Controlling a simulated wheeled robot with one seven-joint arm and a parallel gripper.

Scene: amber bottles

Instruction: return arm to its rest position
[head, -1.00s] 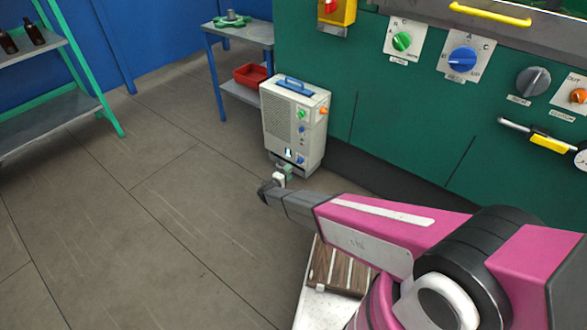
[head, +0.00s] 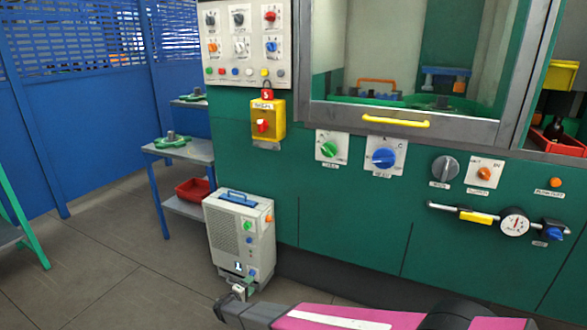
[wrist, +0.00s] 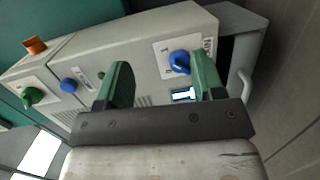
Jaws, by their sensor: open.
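My gripper shows in the wrist view (wrist: 160,85) with its two green fingers apart and nothing between them. It faces the grey control box, whose blue knob (wrist: 180,63) and small lit display (wrist: 182,96) lie just beyond the fingers. In the head view my gripper (head: 246,287) is small, at the foot of the grey box (head: 238,235). My pink arm reaches in low from the bottom right. I cannot tell from the pictures whether the fingers touch the box.
The green machine (head: 350,215) stands behind, with knobs, a yellow handle (head: 395,121) and a pressure gauge (head: 515,222). A blue-legged side table (head: 190,152) holds a red bin (head: 193,189) on its lower shelf. Open floor (head: 110,265) lies to the left.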

